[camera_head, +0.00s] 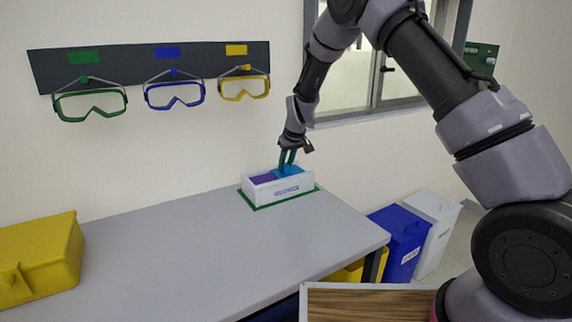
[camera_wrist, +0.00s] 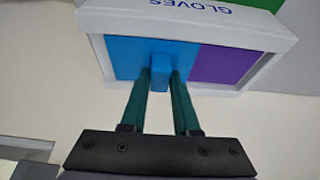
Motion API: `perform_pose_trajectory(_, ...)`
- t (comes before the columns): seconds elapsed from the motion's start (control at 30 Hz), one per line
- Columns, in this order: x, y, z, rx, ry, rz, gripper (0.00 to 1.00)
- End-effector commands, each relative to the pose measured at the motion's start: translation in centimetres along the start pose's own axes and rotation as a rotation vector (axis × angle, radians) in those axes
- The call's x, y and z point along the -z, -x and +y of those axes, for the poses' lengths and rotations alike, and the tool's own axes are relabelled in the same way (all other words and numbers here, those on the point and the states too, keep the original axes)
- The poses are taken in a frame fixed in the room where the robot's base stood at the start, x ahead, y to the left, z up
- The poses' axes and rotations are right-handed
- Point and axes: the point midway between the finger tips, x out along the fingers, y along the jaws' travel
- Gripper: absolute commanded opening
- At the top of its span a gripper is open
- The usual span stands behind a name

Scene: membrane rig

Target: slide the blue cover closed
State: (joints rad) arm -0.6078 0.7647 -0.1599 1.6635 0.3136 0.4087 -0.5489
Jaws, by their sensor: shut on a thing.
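The blue cover (camera_head: 288,171) lies in the top of a white box (camera_head: 293,188) marked GLOVES, over the box's right part in the head view. In the wrist view the blue cover (camera_wrist: 131,57) fills the left part of the box top, beside a purple area (camera_wrist: 222,64). The cover has a raised blue handle (camera_wrist: 159,73). My gripper (camera_head: 288,158) is at the cover from above. In the wrist view my gripper (camera_wrist: 162,77) has its two green fingers on either side of the handle, shut on it.
The box stands on a green mat (camera_head: 254,207) at the far end of a grey table (camera_head: 200,255). A yellow case (camera_head: 38,258) sits at the table's left. Goggles hang on a dark wall board (camera_head: 120,62). Blue (camera_head: 398,240) and white (camera_head: 436,225) bins stand beyond the table's right edge.

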Motion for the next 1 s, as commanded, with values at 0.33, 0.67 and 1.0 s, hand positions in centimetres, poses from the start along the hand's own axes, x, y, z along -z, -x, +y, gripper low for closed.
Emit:
perform_pose_trajectory(0.33, 0.0, 0.0, -7.5, 0.002, 0.006, 0.0, 0.0)
perform_pose_trajectory(0.67, 0.0, 0.0, -9.5, 0.001, 0.0, 0.001, 0.0)
perform_pose_trajectory(1.0, 0.0, 0.0, -9.5, 0.001, 0.0, 0.001, 0.6)
